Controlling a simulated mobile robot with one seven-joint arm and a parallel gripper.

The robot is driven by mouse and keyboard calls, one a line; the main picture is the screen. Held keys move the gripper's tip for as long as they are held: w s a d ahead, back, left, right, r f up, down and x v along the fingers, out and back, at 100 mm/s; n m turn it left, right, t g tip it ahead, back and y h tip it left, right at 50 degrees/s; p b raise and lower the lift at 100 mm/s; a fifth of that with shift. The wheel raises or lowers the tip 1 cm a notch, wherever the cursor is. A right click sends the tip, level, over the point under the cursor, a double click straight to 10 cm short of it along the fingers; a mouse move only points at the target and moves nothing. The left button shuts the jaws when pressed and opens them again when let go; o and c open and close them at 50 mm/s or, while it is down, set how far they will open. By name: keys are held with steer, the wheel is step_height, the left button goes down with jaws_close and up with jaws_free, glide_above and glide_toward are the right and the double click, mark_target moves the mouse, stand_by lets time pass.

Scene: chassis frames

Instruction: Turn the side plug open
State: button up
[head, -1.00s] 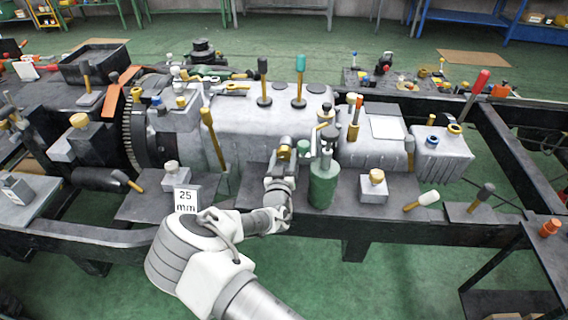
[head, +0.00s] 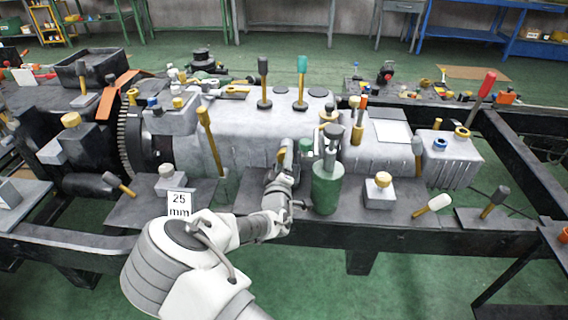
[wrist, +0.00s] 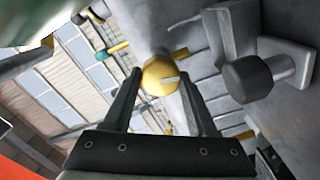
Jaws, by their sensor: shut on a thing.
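A green cylinder (head: 326,186) stands close to the right of my gripper. A yellow-handled tool (head: 209,140) leans on the housing to the left. A dark round knob (wrist: 248,78) is right of the fingers in the wrist view. A grey block with a yellow knob (head: 379,192) stands farther right.

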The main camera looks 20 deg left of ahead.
steer(key=shift+n, duration=0.8)
steer(key=shift+b, duration=0.3)
steer(key=o, duration=1.4)
steer(key=shift+c, duration=0.2)
steer(key=shift+s, duration=0.1)
steer(key=p+v, duration=0.2)
steer(key=v, duration=1.5)
steer(key=shift+s, duration=0.15)
